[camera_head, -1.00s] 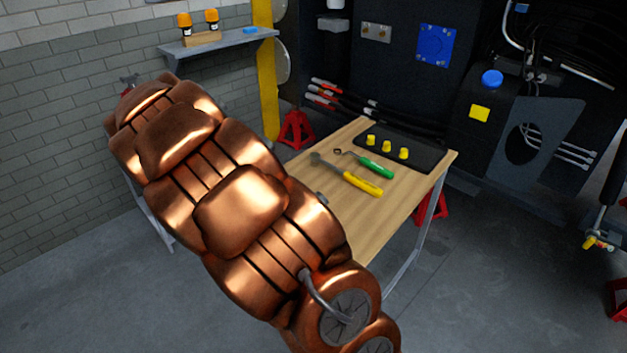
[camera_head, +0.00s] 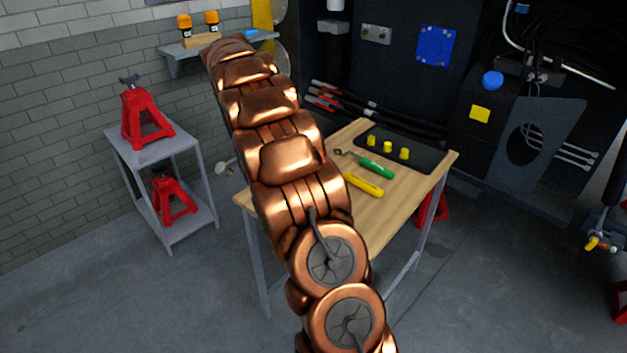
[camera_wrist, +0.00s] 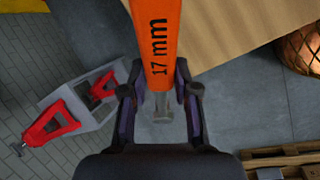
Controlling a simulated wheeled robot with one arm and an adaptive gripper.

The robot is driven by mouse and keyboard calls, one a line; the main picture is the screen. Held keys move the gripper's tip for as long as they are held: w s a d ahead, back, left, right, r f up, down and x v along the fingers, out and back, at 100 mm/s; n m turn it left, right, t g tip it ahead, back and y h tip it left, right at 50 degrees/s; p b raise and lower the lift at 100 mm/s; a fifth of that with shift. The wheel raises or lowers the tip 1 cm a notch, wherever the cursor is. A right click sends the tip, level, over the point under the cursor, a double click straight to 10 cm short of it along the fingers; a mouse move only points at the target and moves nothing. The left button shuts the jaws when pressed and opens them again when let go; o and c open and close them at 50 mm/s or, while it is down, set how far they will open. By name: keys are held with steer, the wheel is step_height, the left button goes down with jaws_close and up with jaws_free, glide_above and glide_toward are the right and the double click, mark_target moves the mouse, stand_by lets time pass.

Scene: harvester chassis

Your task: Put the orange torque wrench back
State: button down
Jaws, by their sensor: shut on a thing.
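The orange torque wrench (camera_wrist: 157,40) is in my gripper (camera_wrist: 160,92) in the wrist view. Its handle is marked "17 mm" and runs up out of the top of that view. My gripper is shut on it, and a grey metal part (camera_wrist: 162,108) shows between the fingers. In the head view my copper arm hides my gripper and most or all of the wrench. A small silver end (camera_head: 224,168) sticks out left of my arm, beside the table; I cannot tell if it belongs to the wrench.
A wooden table (camera_head: 395,205) holds a green-handled tool (camera_head: 378,168), a yellow-handled tool (camera_head: 364,184) and a black mat (camera_head: 425,153) with yellow pieces. A grey stand (camera_head: 185,150) with red jack stands is at left. A wall shelf (camera_head: 240,42) holds orange-topped items. A pallet (camera_wrist: 280,158) shows lower right.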

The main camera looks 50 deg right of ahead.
steer(key=s+d+f+m+t+y+b, duration=0.1)
steer(key=s+d+f+m+y, duration=0.1)
steer(key=s+f+m, duration=0.2)
steer(key=s+d+f+m+t+y+b, duration=0.1)
steer(key=s+f+m, duration=0.4)
steer(key=s, duration=0.6)
steer(key=shift+d+f+m+t+y, duration=0.15)
steer(key=shift+d+m+t+y, duration=0.35)
steer(key=shift+d+m+y, duration=0.5)
steer(key=shift+d+b, duration=0.15)
steer(key=shift+b, duration=0.5)
steer(key=shift+f+b, duration=2.25)
steer(key=shift+f, duration=1.6)
steer(key=c, duration=0.8)
jaws_free()
